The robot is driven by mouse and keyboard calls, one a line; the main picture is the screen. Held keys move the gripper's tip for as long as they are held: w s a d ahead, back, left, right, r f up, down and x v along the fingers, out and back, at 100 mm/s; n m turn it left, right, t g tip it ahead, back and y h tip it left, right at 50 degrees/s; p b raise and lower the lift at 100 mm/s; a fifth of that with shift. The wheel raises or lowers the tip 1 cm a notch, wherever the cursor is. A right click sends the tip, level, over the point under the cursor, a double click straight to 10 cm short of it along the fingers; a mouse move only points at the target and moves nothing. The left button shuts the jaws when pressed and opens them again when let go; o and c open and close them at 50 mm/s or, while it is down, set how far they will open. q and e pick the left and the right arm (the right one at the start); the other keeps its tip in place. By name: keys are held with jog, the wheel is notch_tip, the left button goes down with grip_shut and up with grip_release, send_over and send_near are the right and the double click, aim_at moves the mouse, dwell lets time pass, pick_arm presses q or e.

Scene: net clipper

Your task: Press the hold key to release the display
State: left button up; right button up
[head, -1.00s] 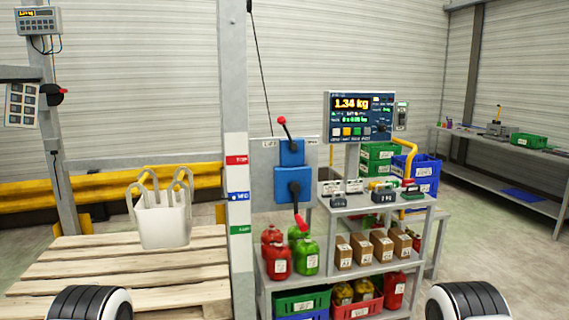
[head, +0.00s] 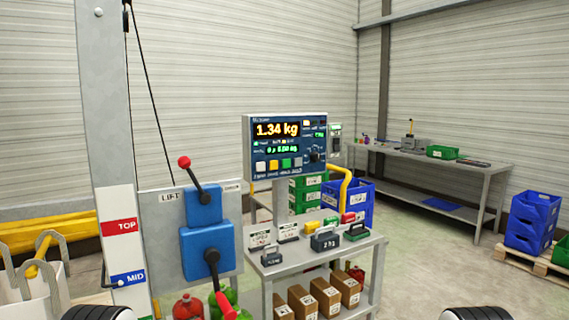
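The scale display panel (head: 285,143) stands on a post above a grey shelf unit, near the middle of the head view. Its screen reads 1.34 kg in orange, with smaller green figures below. A row of small keys (head: 279,164) in white, yellow, green and grey runs along its lower edge. The key labels are too small to read, so I cannot tell which is the hold key. Two rounded dark and white parts of my arms show at the bottom edge. No gripper fingers are in view, and nothing of mine touches the panel.
A blue lever box (head: 206,247) with red-knobbed levers stands left of the panel. Weights (head: 325,239) sit on the shelf top below it. A post (head: 112,150) with TOP and MID labels and a white bag (head: 35,288) are at left. Open floor lies right, before a workbench (head: 440,160).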

jog(key=shift+w+a, duration=0.1)
jog(key=shift+w, duration=0.05)
grip_shut()
dwell(1.3)
